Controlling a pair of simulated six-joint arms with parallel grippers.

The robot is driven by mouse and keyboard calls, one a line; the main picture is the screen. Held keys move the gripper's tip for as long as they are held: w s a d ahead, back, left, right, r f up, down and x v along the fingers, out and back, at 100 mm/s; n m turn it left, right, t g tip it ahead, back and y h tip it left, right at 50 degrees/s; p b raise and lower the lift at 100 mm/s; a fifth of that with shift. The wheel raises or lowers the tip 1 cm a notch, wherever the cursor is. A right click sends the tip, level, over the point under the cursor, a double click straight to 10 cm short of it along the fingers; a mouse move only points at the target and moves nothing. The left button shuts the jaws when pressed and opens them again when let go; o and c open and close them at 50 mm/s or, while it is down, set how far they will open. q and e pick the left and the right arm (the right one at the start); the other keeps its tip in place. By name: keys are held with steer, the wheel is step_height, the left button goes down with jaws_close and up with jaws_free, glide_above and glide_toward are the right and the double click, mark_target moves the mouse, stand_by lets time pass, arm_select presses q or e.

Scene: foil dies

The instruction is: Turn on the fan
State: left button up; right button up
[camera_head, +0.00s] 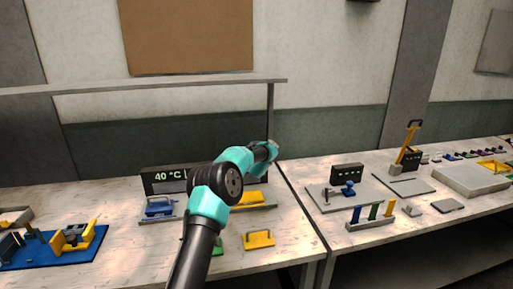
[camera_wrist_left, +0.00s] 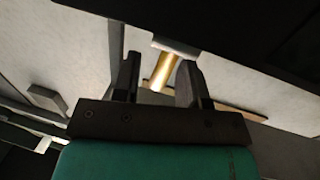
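My left arm rises from the bottom of the head view, and its wrist end reaches up near the shelf post. Its fingers are hidden or too small to tell there. In the left wrist view my left gripper (camera_wrist_left: 160,60) has two dark fingers standing apart. A brass-coloured cylinder (camera_wrist_left: 163,72) with a grey part at its top shows between them; a gap shows at the left finger, and I cannot tell if it touches the right one. I cannot make out a fan for sure. My right gripper is not in view.
A grey shelf (camera_head: 150,88) runs over the left table, with a post (camera_head: 271,110) at its right end. A blue block (camera_head: 159,207), a yellow block (camera_head: 258,239) and a blue tray (camera_head: 40,259) lie on this table. The right table holds a yellow-handled lever (camera_head: 408,143) and several fixtures.

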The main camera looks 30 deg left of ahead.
arm_select(q)
steer(key=shift+w, duration=0.15)
steer(key=shift+c, duration=0.2)
jaws_close()
stand_by(0.4)
